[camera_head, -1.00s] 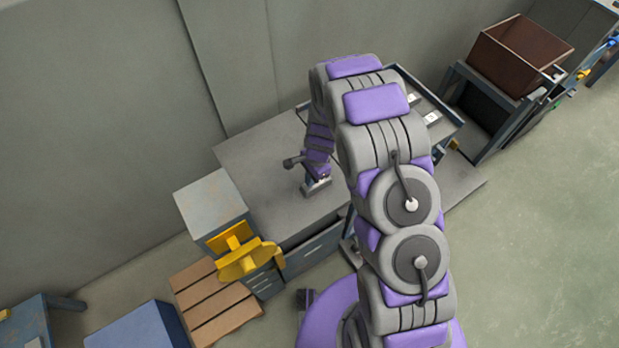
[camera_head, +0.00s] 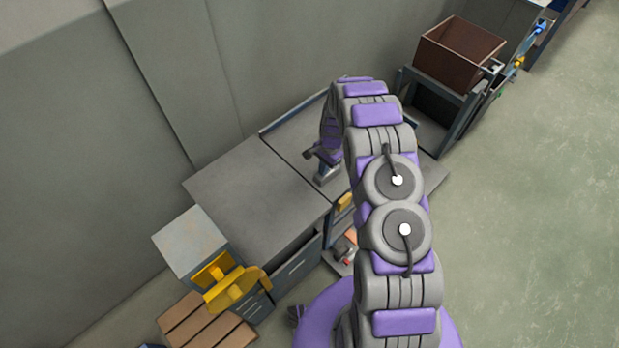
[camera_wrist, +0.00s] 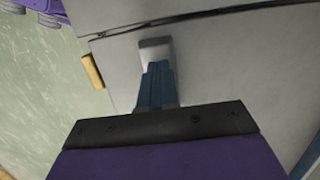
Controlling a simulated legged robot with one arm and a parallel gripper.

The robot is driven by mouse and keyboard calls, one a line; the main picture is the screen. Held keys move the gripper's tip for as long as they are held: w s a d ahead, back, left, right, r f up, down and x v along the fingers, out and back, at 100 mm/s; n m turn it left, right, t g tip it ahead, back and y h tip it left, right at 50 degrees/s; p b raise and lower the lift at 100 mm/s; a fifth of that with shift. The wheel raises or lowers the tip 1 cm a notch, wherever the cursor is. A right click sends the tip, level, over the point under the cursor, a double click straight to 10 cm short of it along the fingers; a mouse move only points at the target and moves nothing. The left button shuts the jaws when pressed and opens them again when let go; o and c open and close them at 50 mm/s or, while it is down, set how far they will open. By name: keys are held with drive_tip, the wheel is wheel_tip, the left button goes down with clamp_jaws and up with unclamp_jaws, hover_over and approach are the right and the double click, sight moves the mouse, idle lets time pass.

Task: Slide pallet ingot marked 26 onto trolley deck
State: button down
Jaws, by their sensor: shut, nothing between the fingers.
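My gripper (camera_head: 325,174) is shut and points down over a grey surface (camera_head: 296,140) with a raised blue rim, just past its seam with a plain grey worktop (camera_head: 250,195). In the wrist view the closed blue fingers (camera_wrist: 157,80) end at a small light grey block shape (camera_wrist: 155,50). I cannot tell whether this is the fingertips or an ingot. No number 26 is readable, and I cannot tell which surface is the trolley deck. My arm hides much of the rimmed surface in the head view.
A yellow-orange piece (camera_head: 346,201) is at the surface's front edge, also in the wrist view (camera_wrist: 93,71). A wooden pallet (camera_head: 208,325), a grey-topped cabinet (camera_head: 188,242) with a yellow fixture (camera_head: 232,288), and a brown bin (camera_head: 460,50) stand around. Open floor lies right.

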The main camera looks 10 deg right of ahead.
drive_tip(key=w+d, duration=0.1)
drive_tip(key=d, duration=0.1)
drive_tip(key=w+d, duration=0.2)
drive_tip(key=d, duration=0.1)
drive_tip(key=shift+w+d+f, duration=0.25)
drive_tip(key=shift+d+f, duration=0.05)
drive_tip(key=shift+f, duration=0.1)
drive_tip(key=shift+w+d, duration=0.15)
drive_tip(key=shift+d, duration=0.25)
drive_tip(key=shift+r, duration=0.1)
